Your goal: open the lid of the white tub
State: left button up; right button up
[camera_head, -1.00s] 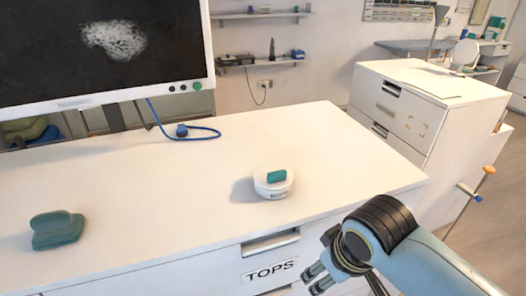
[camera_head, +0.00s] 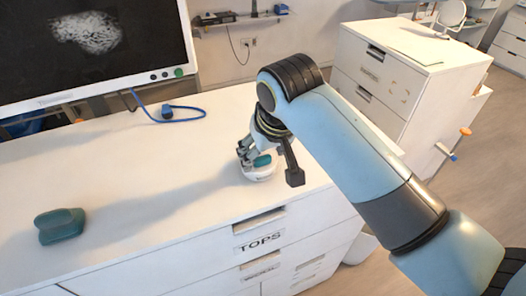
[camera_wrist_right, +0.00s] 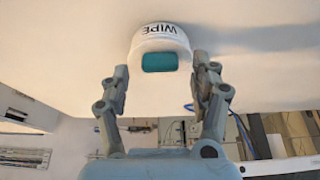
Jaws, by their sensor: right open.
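The white tub (camera_head: 262,174) stands on the chest top near its front edge. Its lid has a teal block-shaped handle (camera_head: 262,160). In the right wrist view the tub (camera_wrist_right: 160,38) shows the word WIPE, with the teal handle (camera_wrist_right: 160,62) facing the camera. My right gripper (camera_head: 247,156) is at the tub, partly hidden by its own wrist in the head view. In the right wrist view its two open fingers (camera_wrist_right: 160,78) stand on either side of the handle, with gaps between. I cannot tell whether they touch the tub. My left gripper is not in view.
A teal block-like object (camera_head: 60,226) lies at the left of the white chest top (camera_head: 150,160). A monitor (camera_head: 90,45) and a blue cable (camera_head: 182,115) are at the back. A drawer labelled TOPS (camera_head: 258,240) is in the chest front. Between the teal object and tub the top is clear.

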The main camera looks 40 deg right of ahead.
jog(key=shift+w+f, duration=0.2)
jog(key=shift+f, duration=0.35)
grip_shut()
